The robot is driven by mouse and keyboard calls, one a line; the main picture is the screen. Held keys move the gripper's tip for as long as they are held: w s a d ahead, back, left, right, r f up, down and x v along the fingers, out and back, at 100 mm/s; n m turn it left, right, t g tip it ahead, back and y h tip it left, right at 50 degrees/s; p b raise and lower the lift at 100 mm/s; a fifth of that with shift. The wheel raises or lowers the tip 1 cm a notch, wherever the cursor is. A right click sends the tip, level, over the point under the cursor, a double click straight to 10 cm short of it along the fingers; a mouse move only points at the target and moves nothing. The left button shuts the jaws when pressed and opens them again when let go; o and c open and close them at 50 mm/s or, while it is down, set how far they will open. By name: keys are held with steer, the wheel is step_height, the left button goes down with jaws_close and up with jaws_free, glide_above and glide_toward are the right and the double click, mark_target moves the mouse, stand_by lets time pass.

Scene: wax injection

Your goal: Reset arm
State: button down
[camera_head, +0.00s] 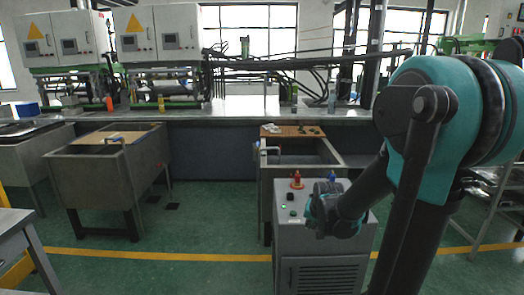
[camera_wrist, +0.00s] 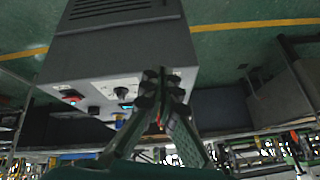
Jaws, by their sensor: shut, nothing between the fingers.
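My gripper (camera_wrist: 161,78) shows in the wrist view. Its two dark green fingers run up from the bottom and meet at their tips, shut with nothing between them. They are in front of a grey cabinet (camera_wrist: 105,50) with buttons and lights on its panel. In the head view my teal and dark arm fills the right side, and its far part reaches down and left in front of the cabinet (camera_head: 320,272). The fingers cannot be made out there.
A long bench (camera_head: 225,116) carries machines (camera_head: 155,42) along the back. A grey table (camera_head: 12,222) is at the left edge. Green floor (camera_head: 205,215) between the sinks is clear.

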steer(key=s+d+f+n+g, duration=0.1)
steer(key=s+f+n+g, duration=0.1)
steer(key=s, duration=1.6)
steer(key=shift+f+n, duration=0.7)
steer(key=shift+f, duration=0.25)
steer(key=shift+d, duration=0.1)
